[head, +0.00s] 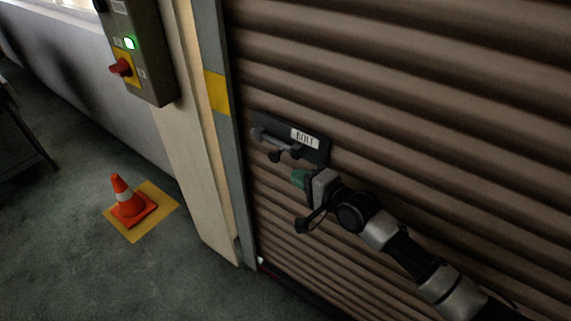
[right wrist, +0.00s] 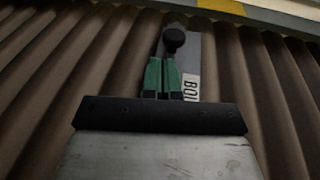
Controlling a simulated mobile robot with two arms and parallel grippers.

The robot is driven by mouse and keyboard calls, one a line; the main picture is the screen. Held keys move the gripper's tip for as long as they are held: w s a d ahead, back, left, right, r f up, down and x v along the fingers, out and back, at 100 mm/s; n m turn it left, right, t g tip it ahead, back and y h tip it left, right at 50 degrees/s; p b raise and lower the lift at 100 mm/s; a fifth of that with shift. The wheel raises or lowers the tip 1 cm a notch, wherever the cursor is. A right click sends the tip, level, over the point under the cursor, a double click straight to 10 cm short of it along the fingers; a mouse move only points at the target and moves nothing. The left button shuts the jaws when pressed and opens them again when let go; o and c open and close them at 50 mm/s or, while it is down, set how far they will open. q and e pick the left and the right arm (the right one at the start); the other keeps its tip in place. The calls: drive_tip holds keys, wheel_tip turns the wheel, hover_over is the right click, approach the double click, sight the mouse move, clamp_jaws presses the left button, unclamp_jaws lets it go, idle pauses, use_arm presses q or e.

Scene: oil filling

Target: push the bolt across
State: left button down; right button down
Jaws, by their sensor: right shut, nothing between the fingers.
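The bolt (head: 277,140) is a grey bar with dark knobs on a dark plate marked "BOLT", fixed to the brown ribbed shutter. Its plate (head: 316,154) lies near the shutter's left edge. My right gripper (head: 298,178) has green fingertips and is shut and empty, just below the bolt plate. In the right wrist view the shut green fingers (right wrist: 162,74) point at a round black knob (right wrist: 174,39) of the bolt. I cannot tell whether they touch it. The plate and part of the label show behind the fingers. My left gripper is not in view.
The ribbed shutter (head: 420,110) fills the right side. A grey post (head: 223,140) with a yellow band runs along its left edge. A control box (head: 140,55) with a lit green button and red knob hangs left. An orange cone (head: 125,198) stands on a yellow floor patch.

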sight(269, 157)
drive_tip(key=x, duration=0.2)
drive_tip(key=r+x, duration=0.1)
drive_tip(key=x, duration=0.2)
drive_tip(key=shift+w+r, duration=0.1)
drive_tip(key=w+a+b, duration=0.1)
drive_tip(key=a, duration=0.1)
drive_tip(key=w+a, duration=0.1)
drive_tip(key=a, duration=0.1)
drive_tip(key=shift+w+r+b, duration=0.1)
drive_tip(key=shift+w+b, duration=0.3)
